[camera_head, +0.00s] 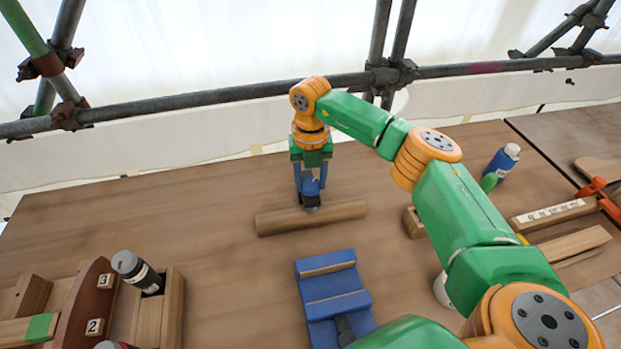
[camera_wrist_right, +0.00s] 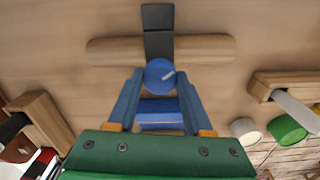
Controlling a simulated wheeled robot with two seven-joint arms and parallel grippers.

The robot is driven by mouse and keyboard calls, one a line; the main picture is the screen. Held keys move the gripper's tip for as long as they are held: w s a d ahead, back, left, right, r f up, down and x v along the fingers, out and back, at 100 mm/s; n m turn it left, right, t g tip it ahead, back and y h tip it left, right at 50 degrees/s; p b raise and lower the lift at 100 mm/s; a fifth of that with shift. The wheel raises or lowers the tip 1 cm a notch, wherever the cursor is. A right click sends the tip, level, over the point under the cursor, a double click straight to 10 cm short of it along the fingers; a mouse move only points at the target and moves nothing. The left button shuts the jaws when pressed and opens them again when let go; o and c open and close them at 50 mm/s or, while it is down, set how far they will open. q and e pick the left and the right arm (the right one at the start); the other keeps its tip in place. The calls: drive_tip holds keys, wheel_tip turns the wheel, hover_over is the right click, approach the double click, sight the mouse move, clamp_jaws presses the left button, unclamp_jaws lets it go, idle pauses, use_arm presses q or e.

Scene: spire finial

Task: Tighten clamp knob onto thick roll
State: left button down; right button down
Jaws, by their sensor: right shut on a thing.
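The thick roll (camera_head: 275,220) is a wooden cylinder lying crosswise on the table; it also shows in the right wrist view (camera_wrist_right: 205,50). A blue clamp knob (camera_wrist_right: 158,72) with a pale mark on top sits over the roll's middle. A dark flat bar (camera_wrist_right: 158,20) extends from the knob across the roll. My right gripper (camera_head: 311,190) points down and is shut on the knob, one blue finger on each side. The underside of the knob and its contact with the roll are hidden. My left gripper is not in view.
A blue stepped block (camera_head: 325,282) stands in front of the roll. A wooden rack with a dark bottle (camera_head: 137,270) is at left. A small wooden block (camera_head: 413,223), a blue bottle (camera_head: 502,163) and an orange-red tool (camera_head: 597,188) are at right. Scaffold pipes (camera_head: 230,92) run behind.

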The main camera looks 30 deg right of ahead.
sight(311, 183)
drive_tip(key=shift+m, duration=0.5)
drive_tip(key=shift+c, duration=1.5)
unclamp_jaws()
wheel_tip(311, 183, up, 7)
drive_tip(key=shift+r+b, duration=0.1)
drive_tip(key=shift+b, duration=0.85)
